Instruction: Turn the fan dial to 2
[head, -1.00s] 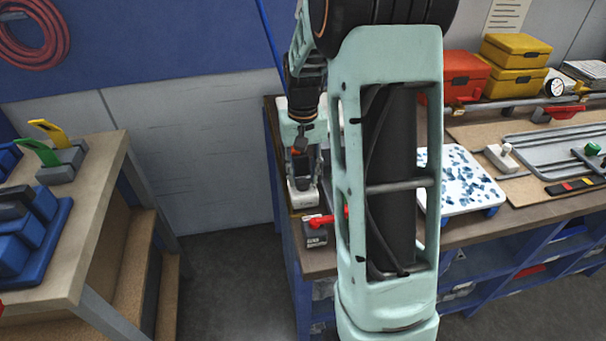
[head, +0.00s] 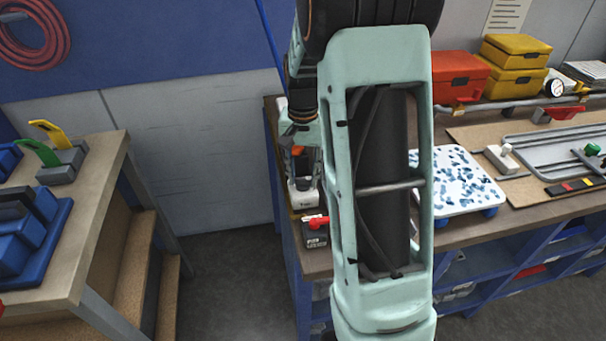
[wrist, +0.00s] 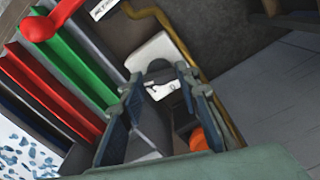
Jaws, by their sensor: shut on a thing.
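The pale unit that I take for the fan control (head: 303,196) stands at the left end of the workbench, below my wrist. It also shows in the wrist view as a cream housing (wrist: 155,48) with a small white part between my fingers. My gripper (wrist: 160,85) points at this unit, its two dark fingers on either side of that part, which seems to be the dial. The gripper is shut on it. The dial's markings and setting cannot be read. In the head view my arm and wrist cover much of the unit's upper part.
A grey box with a red lever (head: 316,222) stands just in front of the unit. Red and green bars (wrist: 75,70) lie beside the fingers in the wrist view. A blue-speckled white board (head: 455,178) is on the bench right of my arm. An aisle lies left of the bench.

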